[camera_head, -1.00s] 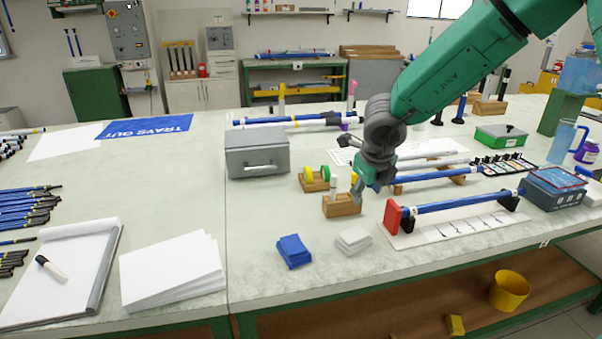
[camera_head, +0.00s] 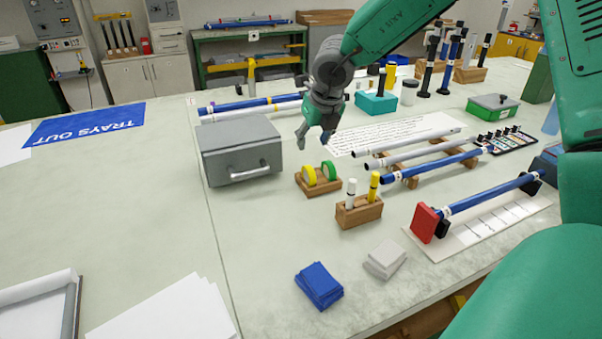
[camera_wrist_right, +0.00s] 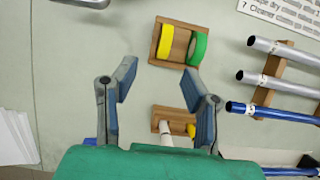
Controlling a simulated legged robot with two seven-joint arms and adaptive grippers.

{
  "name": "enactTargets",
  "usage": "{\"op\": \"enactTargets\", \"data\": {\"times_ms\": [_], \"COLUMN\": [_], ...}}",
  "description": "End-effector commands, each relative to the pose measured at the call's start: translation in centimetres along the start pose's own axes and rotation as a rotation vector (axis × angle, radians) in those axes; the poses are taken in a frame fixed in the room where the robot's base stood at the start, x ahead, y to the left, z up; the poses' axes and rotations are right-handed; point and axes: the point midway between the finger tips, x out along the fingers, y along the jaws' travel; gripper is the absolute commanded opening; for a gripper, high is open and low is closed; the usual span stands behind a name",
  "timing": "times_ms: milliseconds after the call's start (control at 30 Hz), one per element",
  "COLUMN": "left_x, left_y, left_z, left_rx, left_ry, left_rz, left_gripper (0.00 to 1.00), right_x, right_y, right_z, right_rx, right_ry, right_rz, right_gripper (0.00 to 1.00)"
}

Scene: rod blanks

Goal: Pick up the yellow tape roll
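The yellow tape roll (camera_head: 309,175) stands on edge in a small wooden holder (camera_head: 319,189), with a green tape roll (camera_head: 328,170) to its right. My right gripper (camera_head: 314,138) is above the bench, just above the rolls in the head view, its fingers pointing down. In the right wrist view, the right gripper (camera_wrist_right: 158,85) has its fingers wide apart with nothing between them. The yellow roll (camera_wrist_right: 166,41) and green roll (camera_wrist_right: 197,48) lie beyond the fingertips there, apart from them. My left gripper is not in view.
A wooden block (camera_head: 359,212) with a white and a yellow marker stands close in front of the holder. A grey metal box (camera_head: 241,150) is to the left. Rods on racks (camera_head: 430,165) lie to the right.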

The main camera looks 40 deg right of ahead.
Motion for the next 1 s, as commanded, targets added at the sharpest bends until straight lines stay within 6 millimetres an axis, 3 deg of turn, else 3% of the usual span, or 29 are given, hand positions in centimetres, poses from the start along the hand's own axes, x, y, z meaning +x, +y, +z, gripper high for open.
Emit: {"op": "enactTargets", "data": {"times_ms": [100, 233, 533, 800, 1000], "left_x": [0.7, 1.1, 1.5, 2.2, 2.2], "left_y": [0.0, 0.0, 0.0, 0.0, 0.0], "left_z": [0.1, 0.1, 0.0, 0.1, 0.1], "left_rx": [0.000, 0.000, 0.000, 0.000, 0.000], "left_ry": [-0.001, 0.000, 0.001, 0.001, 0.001], "left_rz": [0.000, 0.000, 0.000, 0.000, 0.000], "left_gripper": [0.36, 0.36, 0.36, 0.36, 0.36], "right_x": [3.1, 5.4, 7.6, 11.6, 12.1], "right_y": [-0.1, -0.1, -0.1, -0.8, -0.8], "right_z": [-0.1, -0.1, -0.1, -0.3, -0.2], "right_rx": [-0.001, -0.002, -0.003, -0.002, -0.001], "right_ry": [0.007, 0.007, 0.003, 0.004, 0.002], "right_rz": [-0.005, -0.005, -0.006, -0.003, -0.002], "right_gripper": [0.40, 0.40, 0.40, 0.40, 0.40]}}
